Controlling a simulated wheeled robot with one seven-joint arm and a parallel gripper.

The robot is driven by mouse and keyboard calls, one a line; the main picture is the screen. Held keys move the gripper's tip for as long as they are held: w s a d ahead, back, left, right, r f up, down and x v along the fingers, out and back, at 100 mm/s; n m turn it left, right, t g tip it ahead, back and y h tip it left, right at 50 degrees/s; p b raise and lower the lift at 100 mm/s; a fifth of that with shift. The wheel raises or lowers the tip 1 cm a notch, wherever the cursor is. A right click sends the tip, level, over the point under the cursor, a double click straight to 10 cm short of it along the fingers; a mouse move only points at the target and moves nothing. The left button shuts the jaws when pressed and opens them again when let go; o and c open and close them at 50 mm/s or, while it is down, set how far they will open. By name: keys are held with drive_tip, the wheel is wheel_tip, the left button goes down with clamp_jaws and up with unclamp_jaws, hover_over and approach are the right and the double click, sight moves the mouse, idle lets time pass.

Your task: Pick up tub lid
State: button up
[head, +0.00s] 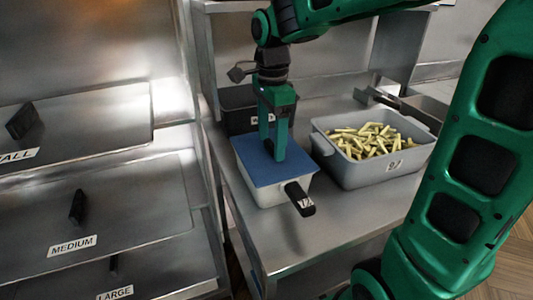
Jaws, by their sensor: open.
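The tub lid (252,163) is a flat blue panel lying on a white tub (262,194) on the steel counter. A dark handle (300,198) with a white label sticks out at the tub's front right corner. The fingers hide a small part of the lid.
A grey tub of cut fries (348,173) stands close to the right. A dark container (237,108) stands behind the lid. Steel lids labelled MEDIUM (120,215) and LARGE (150,270) are at left. Bare counter (335,215) lies in front. A shelf post rises behind.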

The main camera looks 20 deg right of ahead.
drive_tip(key=shift+c, duration=0.4)
drive_tip(key=c, duration=1.2)
